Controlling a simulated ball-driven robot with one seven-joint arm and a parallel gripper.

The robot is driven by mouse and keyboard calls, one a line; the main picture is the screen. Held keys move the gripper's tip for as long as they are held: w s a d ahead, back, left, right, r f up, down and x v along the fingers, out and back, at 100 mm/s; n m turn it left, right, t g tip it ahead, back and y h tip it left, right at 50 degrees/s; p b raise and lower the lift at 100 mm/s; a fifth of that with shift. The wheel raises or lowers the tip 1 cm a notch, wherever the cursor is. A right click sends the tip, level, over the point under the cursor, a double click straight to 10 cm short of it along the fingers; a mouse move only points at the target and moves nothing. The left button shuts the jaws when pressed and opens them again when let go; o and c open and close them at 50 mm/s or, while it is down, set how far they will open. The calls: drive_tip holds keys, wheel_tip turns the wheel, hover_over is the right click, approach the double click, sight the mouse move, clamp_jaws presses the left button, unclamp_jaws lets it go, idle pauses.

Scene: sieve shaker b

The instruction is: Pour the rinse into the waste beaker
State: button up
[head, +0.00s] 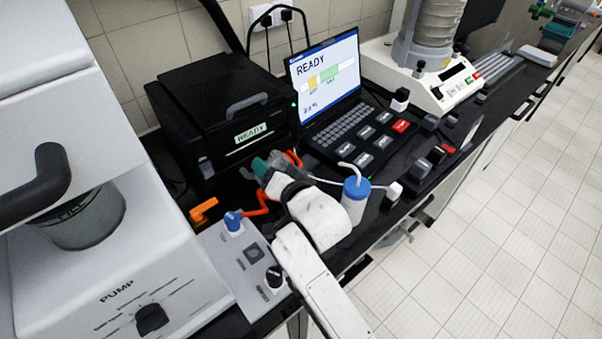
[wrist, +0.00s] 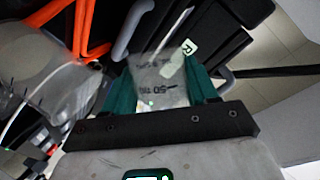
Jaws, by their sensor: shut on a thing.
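My gripper (head: 262,168), with teal fingers, is beside the front of the black box in the head view. In the wrist view my gripper (wrist: 160,85) is shut on a small clear vessel (wrist: 160,92) with dark printed marks, one reading 50. It looks tilted, and I cannot make out liquid in it. In the head view the vessel is hidden by the gripper and arm. A large clear rounded vessel (wrist: 45,80) is at the left of the wrist view, apart from the held one. No waste label is readable, so I cannot tell whether it is the waste beaker.
A black box (head: 225,115) with a READY display stands behind my gripper, with a laptop (head: 325,75) to its right. A blue-capped bottle (head: 355,203) stands right of my arm. The white pump unit (head: 110,270) fills the left.

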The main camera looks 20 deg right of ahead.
drive_tip(key=a+f+n+b, duration=0.1)
drive_tip(key=f, duration=0.1)
drive_tip(key=a+f+n+h+b, duration=0.1)
drive_tip(key=f+b, duration=0.1)
drive_tip(key=a+f+n+h+b, duration=0.1)
drive_tip(key=b, duration=0.1)
drive_tip(key=shift+w+f+g, duration=0.15)
drive_tip(key=shift+f+g, duration=0.25)
drive_tip(key=shift+a+f+n+h+b, duration=0.15)
drive_tip(key=shift+a+n+h+b, duration=0.35)
drive_tip(key=shift+n, duration=0.2)
wheel_tip(320, 180, up, 7)
drive_tip(key=n+h+p, duration=0.1)
drive_tip(key=p, duration=0.4)
drive_tip(key=shift+a, duration=0.45)
